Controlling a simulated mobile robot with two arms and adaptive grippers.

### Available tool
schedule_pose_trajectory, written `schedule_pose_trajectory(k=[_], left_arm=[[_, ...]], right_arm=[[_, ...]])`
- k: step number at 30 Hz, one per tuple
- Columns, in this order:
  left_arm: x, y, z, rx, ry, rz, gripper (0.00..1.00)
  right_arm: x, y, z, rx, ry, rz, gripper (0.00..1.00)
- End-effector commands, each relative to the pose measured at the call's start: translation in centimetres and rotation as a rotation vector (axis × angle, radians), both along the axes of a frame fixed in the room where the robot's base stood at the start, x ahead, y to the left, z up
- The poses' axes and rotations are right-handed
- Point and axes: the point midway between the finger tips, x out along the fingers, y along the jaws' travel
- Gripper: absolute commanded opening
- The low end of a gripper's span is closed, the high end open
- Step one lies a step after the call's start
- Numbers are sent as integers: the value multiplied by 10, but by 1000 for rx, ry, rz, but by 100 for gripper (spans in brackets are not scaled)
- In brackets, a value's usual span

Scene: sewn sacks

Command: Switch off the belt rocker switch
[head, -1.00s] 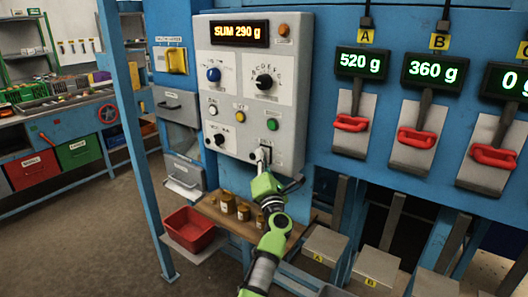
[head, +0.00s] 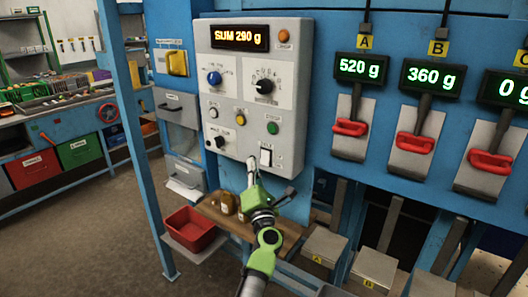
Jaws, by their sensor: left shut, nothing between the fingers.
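The belt rocker switch (head: 265,157) is a small white rocker in a dark frame at the lower right of the grey control panel (head: 228,125). It shows uncovered in the head view; I cannot tell for sure which way it is tipped. My left gripper (head: 252,166), with white fingertips and green links, is shut and empty. Its tips are just left of and slightly below the rocker, close to the panel's lower part, and look apart from the rocker. My right gripper is not in view.
The panel also has a green button (head: 272,128), a black knob (head: 264,86) and a blue knob (head: 214,77). Small jars (head: 227,203) stand on a wooden shelf below. A red bin (head: 189,229) is at lower left. Red-handled levers (head: 349,127) are on the right.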

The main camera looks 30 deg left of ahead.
Motion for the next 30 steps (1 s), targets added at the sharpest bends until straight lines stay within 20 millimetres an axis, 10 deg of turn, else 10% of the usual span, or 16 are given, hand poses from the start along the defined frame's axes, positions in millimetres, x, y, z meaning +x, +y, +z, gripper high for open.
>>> schedule_pose_trajectory(k=[24, 30], left_arm=[[-20, 0, -5, 4, 6, -2, 0], [-9, -29, -67, 147, 195, -61, 0]], right_arm=[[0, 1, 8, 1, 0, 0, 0], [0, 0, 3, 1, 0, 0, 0]])
